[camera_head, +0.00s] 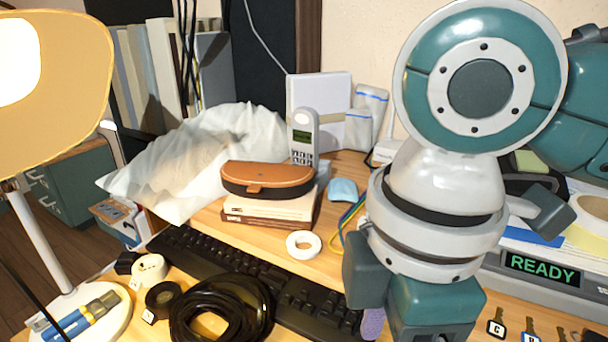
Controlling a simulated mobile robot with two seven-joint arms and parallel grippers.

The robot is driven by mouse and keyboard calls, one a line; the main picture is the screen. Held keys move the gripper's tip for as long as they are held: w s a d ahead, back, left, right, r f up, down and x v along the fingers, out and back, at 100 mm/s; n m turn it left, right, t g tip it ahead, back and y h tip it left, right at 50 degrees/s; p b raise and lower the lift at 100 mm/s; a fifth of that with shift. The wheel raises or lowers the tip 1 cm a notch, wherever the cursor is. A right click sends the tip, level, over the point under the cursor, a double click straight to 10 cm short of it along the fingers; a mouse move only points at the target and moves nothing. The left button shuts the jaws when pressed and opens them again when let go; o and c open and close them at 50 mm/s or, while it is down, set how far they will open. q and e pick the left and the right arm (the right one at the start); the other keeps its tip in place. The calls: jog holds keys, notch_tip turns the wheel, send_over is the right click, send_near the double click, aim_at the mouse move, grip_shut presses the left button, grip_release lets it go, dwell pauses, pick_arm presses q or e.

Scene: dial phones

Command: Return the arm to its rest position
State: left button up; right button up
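My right arm, teal and white, comes in from the right and fills the right half of the view. Its gripper (400,305) points down over the front of the desk, right of the keyboard's end. The fingertips are not clearly seen, so I cannot tell whether it is open or shut. A small purple thing (372,322) shows just below its left part; I cannot tell if they touch. My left arm and gripper are not in view. A silver handset phone (303,138) with a green screen stands upright behind a brown case (268,178).
A black keyboard (230,265), coiled black cable (222,308), white tape roll (303,244) and blue mouse-like item (343,190) crowd the desk. A lamp (50,80) stands left. A device reading READY (542,268) and several tagged keys (528,328) lie right of my gripper.

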jog(key=s+a+r+m+t+y+p, duration=0.1)
jog(key=s+a+r+m+y+p, duration=0.15)
jog(key=r+p, duration=0.3)
jog(key=s+a+r+m+t+y+p, duration=0.1)
jog(key=s+a+r+m+p, duration=0.1)
jog(key=s+r+m+p, duration=0.25)
jog(key=s+d+r+m+h+p, duration=0.1)
jog(key=s+d+r+m+p, duration=0.15)
jog(key=d, duration=0.25)
jog(key=s+d+r+m+t+h+p, duration=0.1)
jog(key=d+r+m+h+p, duration=0.15)
jog(key=d+p, duration=0.2)
jog(key=s+d+r+m+p, duration=0.2)
jog(key=d+m+p, duration=0.1)
jog(key=d, duration=0.3)
notch_tip(320, 180, up, 37)
jog(key=p, duration=3.6)
jog(key=shift+w+a+p, duration=0.3)
jog(key=shift+w+a, duration=0.05)
jog(key=shift+a, duration=0.1)
